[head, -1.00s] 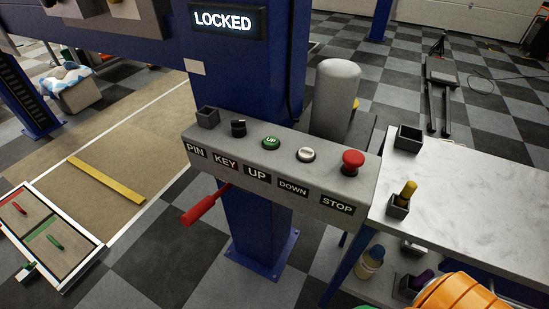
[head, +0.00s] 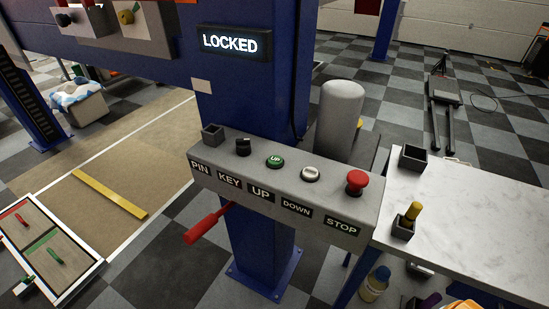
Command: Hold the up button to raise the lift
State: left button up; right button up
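The green up button (head: 275,161) sits on top of the grey control box (head: 290,206), above the label UP. A black key switch (head: 243,147) and an open pin holder (head: 213,135) are to its left. The white down button (head: 310,174) and the red stop button (head: 356,182) are to its right. The display (head: 234,43) on the blue post reads LOCKED. A red-handled lever (head: 207,224) sticks out below the box. Neither gripper shows; only a bit of orange is at the bottom right edge.
A white-topped bench (head: 470,215) stands at the right, with an empty black holder (head: 412,158) and a holder with a yellow-handled item (head: 413,211). A grey cylinder (head: 339,115) rises behind the box. A framed board (head: 85,272) lies at lower left.

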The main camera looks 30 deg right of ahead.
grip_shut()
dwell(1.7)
